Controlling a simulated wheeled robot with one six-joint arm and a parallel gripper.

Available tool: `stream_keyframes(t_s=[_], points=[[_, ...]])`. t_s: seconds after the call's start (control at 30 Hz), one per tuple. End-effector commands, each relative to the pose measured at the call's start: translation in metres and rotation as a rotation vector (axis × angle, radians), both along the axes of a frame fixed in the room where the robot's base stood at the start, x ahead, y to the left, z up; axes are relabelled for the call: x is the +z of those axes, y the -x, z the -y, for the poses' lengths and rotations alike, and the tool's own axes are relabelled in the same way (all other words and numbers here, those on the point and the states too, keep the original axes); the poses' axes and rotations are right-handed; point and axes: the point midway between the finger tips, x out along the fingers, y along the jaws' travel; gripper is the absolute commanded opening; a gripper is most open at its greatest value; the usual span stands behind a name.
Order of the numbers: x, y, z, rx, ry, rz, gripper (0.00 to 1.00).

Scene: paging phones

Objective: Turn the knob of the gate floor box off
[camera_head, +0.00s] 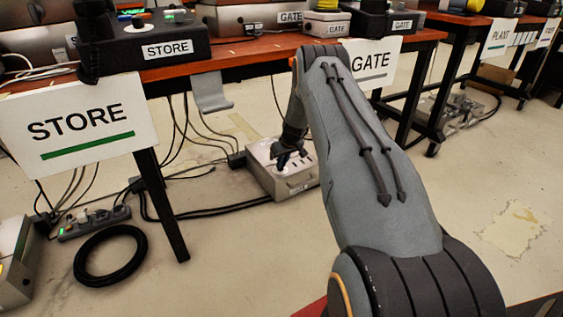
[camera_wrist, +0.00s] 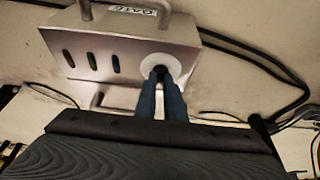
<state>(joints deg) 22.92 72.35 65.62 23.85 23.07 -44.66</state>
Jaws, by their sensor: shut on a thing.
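The gate floor box (camera_head: 300,182) is a pale metal box on the floor below the table with the GATE sign (camera_head: 372,62). The knob (camera_wrist: 160,67) is a small dark part on a round white disc (camera_wrist: 174,60). My gripper (camera_wrist: 160,80) comes down on it with both fingers close together, shut on the knob. The fingers hide most of the knob, so its setting cannot be read.
Black cables run along the floor to the box's left. A power strip (camera_head: 95,223) and a black cable coil (camera_head: 110,255) lie at the left, near the table leg (camera_head: 163,205). The STORE sign (camera_head: 80,124) hangs in front. Open floor lies to the right.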

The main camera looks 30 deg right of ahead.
Motion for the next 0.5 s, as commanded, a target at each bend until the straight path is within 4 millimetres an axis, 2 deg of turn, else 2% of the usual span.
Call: stream_keyframes(t_s=[0.5], points=[[-0.003, -0.0012, 0.0073, 0.472, 0.0, -0.001, 0.0]])
